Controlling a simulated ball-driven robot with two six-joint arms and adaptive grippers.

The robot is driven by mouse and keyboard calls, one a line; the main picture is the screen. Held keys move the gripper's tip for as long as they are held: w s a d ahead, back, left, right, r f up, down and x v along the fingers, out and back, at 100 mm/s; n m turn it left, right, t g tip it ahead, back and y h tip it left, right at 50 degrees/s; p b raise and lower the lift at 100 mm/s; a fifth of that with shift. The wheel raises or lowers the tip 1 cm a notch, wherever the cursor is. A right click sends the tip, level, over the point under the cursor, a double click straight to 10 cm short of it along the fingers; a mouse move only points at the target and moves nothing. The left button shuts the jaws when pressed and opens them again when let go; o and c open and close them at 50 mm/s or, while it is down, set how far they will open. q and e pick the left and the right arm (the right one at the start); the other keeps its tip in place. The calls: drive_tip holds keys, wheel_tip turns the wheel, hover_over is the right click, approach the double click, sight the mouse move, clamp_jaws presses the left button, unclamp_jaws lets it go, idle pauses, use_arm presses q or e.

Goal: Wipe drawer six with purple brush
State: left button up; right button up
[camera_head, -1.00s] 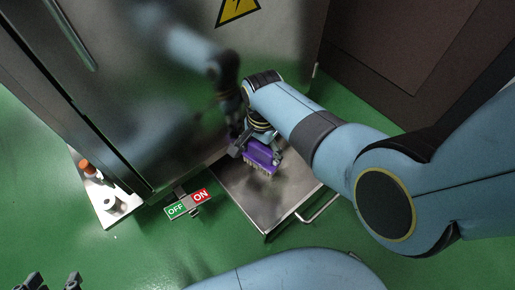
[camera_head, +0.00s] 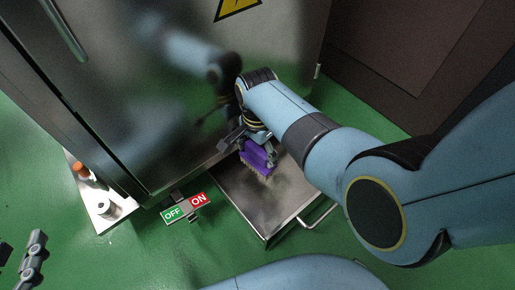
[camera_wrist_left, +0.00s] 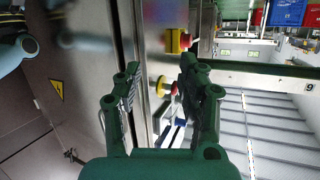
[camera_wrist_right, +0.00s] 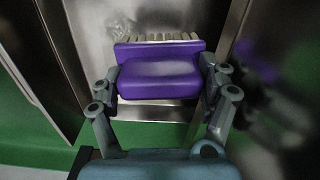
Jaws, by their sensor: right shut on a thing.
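The purple brush (camera_head: 257,155) is in my right gripper (camera_head: 256,143), over the open metal drawer (camera_head: 245,200) low on the cabinet. In the right wrist view the brush (camera_wrist_right: 160,75) sits between the two fingers of the right gripper (camera_wrist_right: 160,90), its pale bristles pointing away toward the drawer's metal floor. I cannot tell whether the bristles touch the floor. My left gripper (camera_wrist_left: 158,95) is open and empty in the left wrist view, its fingers apart. Part of it shows at the lower left edge of the head view. No drawer number is readable.
The steel cabinet (camera_head: 150,100) stands behind the drawer and mirrors my right arm. An OFF/ON sign (camera_head: 186,207) is left of the drawer. A small metal shelf (camera_head: 104,222) holds an orange-topped item and a white roll. The drawer's handle (camera_head: 318,217) faces right. Green floor is clear in front.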

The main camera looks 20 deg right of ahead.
sight(257, 163)
wheel_tip(257, 163, down, 2)
drive_tip(key=shift+f+b, duration=0.1)
drive_tip(key=shift+b, duration=0.85)
wheel_tip(257, 163, down, 2)
drive_tip(key=shift+f+b, duration=0.1)
drive_tip(key=shift+b, duration=0.9)
use_arm(q)
drive_tip(key=w+d+r+m+t+h, duration=0.1)
drive_tip(key=r+t, duration=0.4)
drive_tip(key=r, duration=0.7)
drive_tip(key=w+d+r+m+t+h, duration=0.2)
drive_tip(key=r+t+h, duration=0.4)
drive_tip(key=r, duration=0.6)
drive_tip(key=shift+w+r+m, duration=0.3)
drive_tip(key=shift+w+m, duration=0.2)
drive_tip(key=shift+m, duration=0.4)
use_arm(e)
drive_tip(key=shift+f, duration=0.15)
use_arm(q)
drive_tip(key=shift+w+f+y+b, duration=0.1)
drive_tip(key=shift+f+y+b, duration=0.2)
drive_tip(key=shift+f+b, duration=0.35)
use_arm(e)
drive_tip(key=shift+f, duration=0.95)
use_arm(q)
drive_tip(key=shift+t, duration=0.3)
